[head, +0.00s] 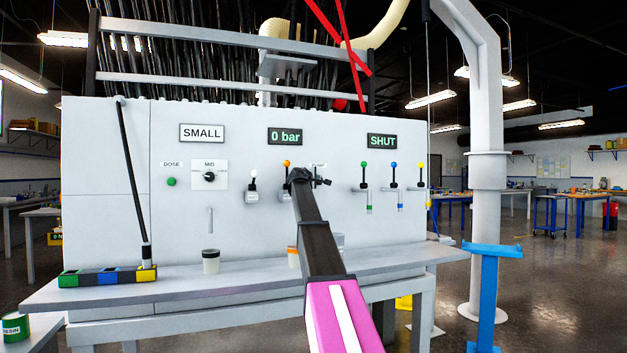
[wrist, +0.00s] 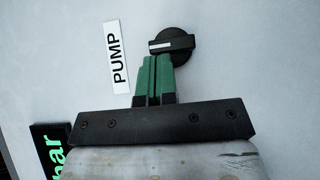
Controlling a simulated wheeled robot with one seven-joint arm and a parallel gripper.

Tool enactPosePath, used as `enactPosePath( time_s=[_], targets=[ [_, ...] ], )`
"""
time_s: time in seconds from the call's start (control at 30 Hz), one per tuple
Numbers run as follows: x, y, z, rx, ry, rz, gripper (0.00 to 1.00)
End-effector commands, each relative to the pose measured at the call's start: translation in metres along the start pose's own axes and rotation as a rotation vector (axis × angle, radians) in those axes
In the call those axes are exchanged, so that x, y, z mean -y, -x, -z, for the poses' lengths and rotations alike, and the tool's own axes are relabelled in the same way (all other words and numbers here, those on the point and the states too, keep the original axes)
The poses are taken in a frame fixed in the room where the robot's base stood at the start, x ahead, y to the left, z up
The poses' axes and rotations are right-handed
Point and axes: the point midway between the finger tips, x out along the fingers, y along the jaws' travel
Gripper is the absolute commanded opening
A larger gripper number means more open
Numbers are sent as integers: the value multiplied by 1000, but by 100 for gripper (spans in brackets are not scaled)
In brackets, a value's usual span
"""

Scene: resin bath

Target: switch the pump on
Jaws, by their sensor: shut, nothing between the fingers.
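The pump knob (wrist: 174,46) is a round black knob with a raised bar and a white mark on the bar's end nearest the PUMP label (wrist: 118,57). In the wrist view the label stands left of the knob, turned on its side. My gripper (wrist: 153,57) is shut, its green fingers together and empty. The fingertips are at the knob's lower left edge; I cannot tell if they touch it. In the head view my gripper (head: 312,178) is at the panel, and my arm hides most of the knob and label.
The panel (head: 110,190) has displays reading "0 bar" (head: 285,136) and "SHUT" (head: 382,141). Levers with white (head: 253,174) and orange (head: 287,164) tops are left of my gripper. A green-topped lever (head: 364,166) is to its right. A cup (head: 211,262) stands on the ledge below.

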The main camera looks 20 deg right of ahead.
Motion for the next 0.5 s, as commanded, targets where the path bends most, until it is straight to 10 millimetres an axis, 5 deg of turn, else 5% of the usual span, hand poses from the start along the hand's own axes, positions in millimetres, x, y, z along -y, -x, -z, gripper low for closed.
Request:
enactPosePath(
  time_s=[0.5],
  targets=[
    [-2,0,0,0,-42,42,0]
  ],
)
